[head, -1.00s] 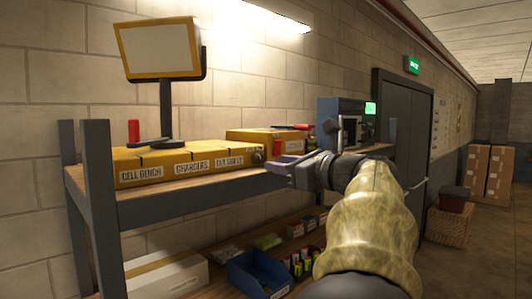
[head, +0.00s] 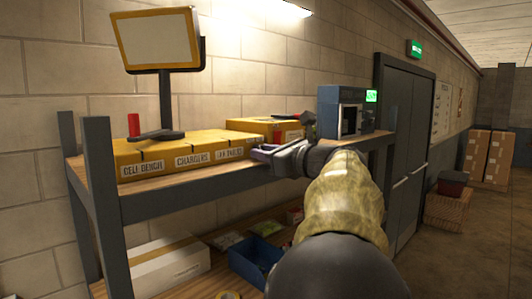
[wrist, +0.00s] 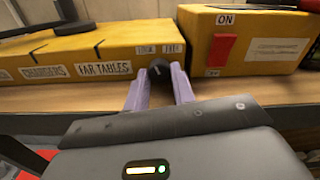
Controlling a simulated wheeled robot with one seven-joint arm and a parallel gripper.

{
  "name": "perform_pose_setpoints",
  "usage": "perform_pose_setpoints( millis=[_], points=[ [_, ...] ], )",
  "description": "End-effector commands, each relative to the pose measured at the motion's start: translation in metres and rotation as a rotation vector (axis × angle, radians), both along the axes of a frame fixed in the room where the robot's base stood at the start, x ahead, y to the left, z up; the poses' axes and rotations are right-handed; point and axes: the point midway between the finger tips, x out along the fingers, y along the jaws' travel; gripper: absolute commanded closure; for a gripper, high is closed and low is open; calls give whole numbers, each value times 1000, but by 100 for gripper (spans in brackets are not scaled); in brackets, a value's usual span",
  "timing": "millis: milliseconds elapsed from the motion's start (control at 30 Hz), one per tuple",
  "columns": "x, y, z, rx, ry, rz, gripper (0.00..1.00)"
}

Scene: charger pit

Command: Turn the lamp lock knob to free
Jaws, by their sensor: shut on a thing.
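The lamp lock knob (wrist: 158,68) is a small dark knob on the front right end of a long yellow box (wrist: 100,50). Two small labels sit above it; the left seems to read LOCK and the right FREE, but both are blurred. My gripper (wrist: 160,82) has its two purple fingers on either side of the knob and is shut on it. Its pointer direction cannot be made out. In the head view my gripper (head: 262,153) is at the box's right end and hides the knob. The lamp (head: 157,40), a framed panel on a stand, rises from the box.
A second yellow box (wrist: 245,45) with a red switch (wrist: 219,50) marked ON stands close to the right. A blue-grey device (head: 345,110) with a green display is farther right. The wooden shelf (head: 200,180) has a narrow bare front strip. A red cylinder (head: 134,125) stands by the lamp.

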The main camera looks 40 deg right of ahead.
Motion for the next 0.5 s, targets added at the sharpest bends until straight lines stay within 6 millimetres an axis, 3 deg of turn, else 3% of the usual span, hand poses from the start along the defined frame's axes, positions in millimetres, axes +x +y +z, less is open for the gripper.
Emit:
perform_pose_setpoints(
  millis=[500],
  points=[
    [0,0,-1,249,20,-1,98]
  ],
)
